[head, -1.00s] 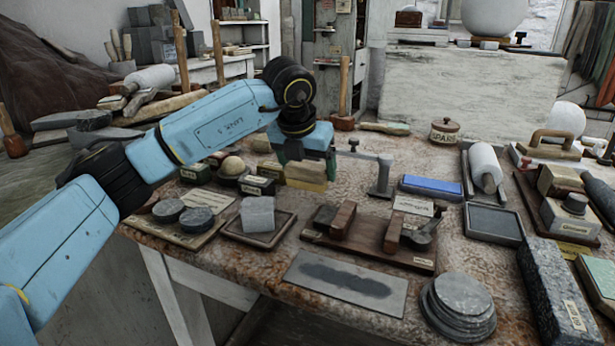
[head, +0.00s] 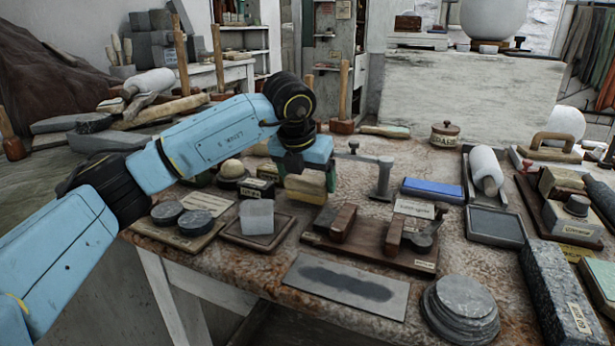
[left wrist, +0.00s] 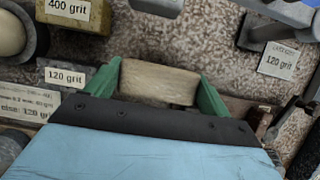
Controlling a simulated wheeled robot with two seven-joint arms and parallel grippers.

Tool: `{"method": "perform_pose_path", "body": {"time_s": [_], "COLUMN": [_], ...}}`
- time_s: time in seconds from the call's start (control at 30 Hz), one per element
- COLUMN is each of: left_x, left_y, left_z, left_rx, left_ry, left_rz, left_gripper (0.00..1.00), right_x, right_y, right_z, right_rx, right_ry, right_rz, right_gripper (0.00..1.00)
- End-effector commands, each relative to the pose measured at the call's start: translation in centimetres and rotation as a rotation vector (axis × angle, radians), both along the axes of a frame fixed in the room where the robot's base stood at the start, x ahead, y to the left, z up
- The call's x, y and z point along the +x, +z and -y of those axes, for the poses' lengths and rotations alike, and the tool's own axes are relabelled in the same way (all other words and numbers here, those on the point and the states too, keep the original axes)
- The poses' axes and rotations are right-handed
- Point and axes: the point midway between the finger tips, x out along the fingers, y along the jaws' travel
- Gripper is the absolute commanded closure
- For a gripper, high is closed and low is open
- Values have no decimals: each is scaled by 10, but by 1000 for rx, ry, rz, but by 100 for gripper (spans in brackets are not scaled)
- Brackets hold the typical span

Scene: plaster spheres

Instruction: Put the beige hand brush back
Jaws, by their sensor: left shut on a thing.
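My left gripper (head: 304,172) is shut on the beige hand brush (head: 306,188), a small block-shaped piece with a pale tan upper part. It hangs over the left middle of the worktable (head: 375,215), behind the wooden rack. In the left wrist view the brush (left wrist: 158,83) sits between the two green fingers (left wrist: 155,88), with speckled tabletop beyond it. I cannot tell whether its underside touches anything. My right gripper is not in view.
Grit-labelled blocks (head: 257,188) and a pale ball (head: 232,168) lie left of the brush. A wooden rack (head: 370,240) stands in front, a metal stand (head: 382,178) and blue block (head: 432,190) to the right. A grey block on a tray (head: 257,217) lies front left.

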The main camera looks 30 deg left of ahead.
Motion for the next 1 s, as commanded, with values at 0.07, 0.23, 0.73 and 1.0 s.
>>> {"method": "perform_pose_path", "body": {"time_s": [0.07, 0.23, 0.73, 1.0], "left_x": [0, 0, 0, 0], "left_y": [-1, -4, -4, 3], "left_z": [0, 0, 0, 0], "left_rx": [0, 0, 0, 0], "left_ry": [0, 0, 0, 0], "left_rz": [1, 1, 0, 1], "left_gripper": [37, 37, 0, 0], "right_x": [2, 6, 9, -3], "right_y": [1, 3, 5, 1], "right_z": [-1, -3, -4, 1], "right_rx": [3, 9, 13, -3], "right_ry": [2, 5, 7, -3], "right_rz": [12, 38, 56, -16], "right_gripper": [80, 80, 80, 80]}}
